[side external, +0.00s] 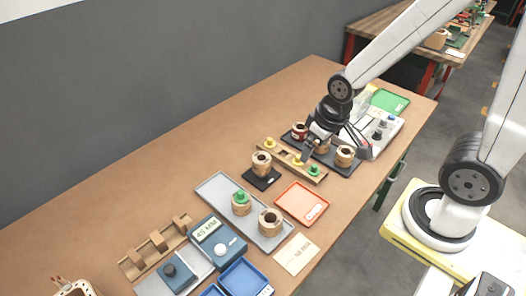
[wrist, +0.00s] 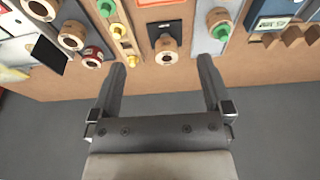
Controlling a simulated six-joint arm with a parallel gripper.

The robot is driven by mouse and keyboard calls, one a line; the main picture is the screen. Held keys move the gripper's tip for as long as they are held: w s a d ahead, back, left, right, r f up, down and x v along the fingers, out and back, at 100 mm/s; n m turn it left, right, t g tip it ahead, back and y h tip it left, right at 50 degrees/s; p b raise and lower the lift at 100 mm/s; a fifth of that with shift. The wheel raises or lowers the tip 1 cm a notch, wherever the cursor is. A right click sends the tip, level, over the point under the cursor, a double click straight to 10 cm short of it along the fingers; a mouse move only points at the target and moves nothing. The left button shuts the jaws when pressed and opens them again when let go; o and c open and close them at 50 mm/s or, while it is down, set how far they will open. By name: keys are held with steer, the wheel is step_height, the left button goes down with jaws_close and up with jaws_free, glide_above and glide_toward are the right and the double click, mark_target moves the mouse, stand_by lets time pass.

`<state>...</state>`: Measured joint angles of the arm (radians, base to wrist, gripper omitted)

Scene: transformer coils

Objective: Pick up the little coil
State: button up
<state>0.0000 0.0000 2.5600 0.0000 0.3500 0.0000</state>
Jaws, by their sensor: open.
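Several wooden-looking coils stand on the bench; I cannot tell for certain which is the little one. One coil (side external: 262,162) stands alone on a small black plate; it also shows in the wrist view (wrist: 168,52), just beyond the gap between my fingers. A dark tray holds a red-banded coil (side external: 300,130), a partly hidden coil and a third coil (side external: 345,156). A grey tray (side external: 215,188) holds a coil with a green plug (side external: 241,203) and a plain coil (side external: 270,221). My gripper (wrist: 163,64) is open and empty, above the dark tray's area in the side view.
A wooden strip (side external: 281,157) with yellow and green pegs lies between the dark tray and the lone coil. A red tray (side external: 301,203), a blue meter (side external: 217,243), blue bins (side external: 245,278) and a notched wooden rack (side external: 157,245) stand nearby. The bench's back left is clear.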

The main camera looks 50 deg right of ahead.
steer(key=m+y, duration=1.3)
steer(key=m, duration=0.8)
glide_toward(270, 157)
steer(key=shift+t, duration=0.4)
steer(key=x, duration=0.5)
steer(key=shift+s, duration=0.35)
steer(key=shift+m+t, duration=0.3)
steer(key=shift+t, duration=0.1)
steer(key=shift+w+d+f+x, duration=0.1)
steer(key=shift+w+x, duration=0.05)
steer(key=shift+x, duration=1.1)
steer(key=shift+w+d+f+x, duration=0.1)
steer(key=shift+f+x, duration=0.05)
steer(key=shift+x, duration=1.1)
steer(key=shift+w+d+f+x, duration=0.1)
steer(key=shift+w+x, duration=0.05)
steer(key=shift+x, duration=1.1)
steer(key=c, duration=1.3)
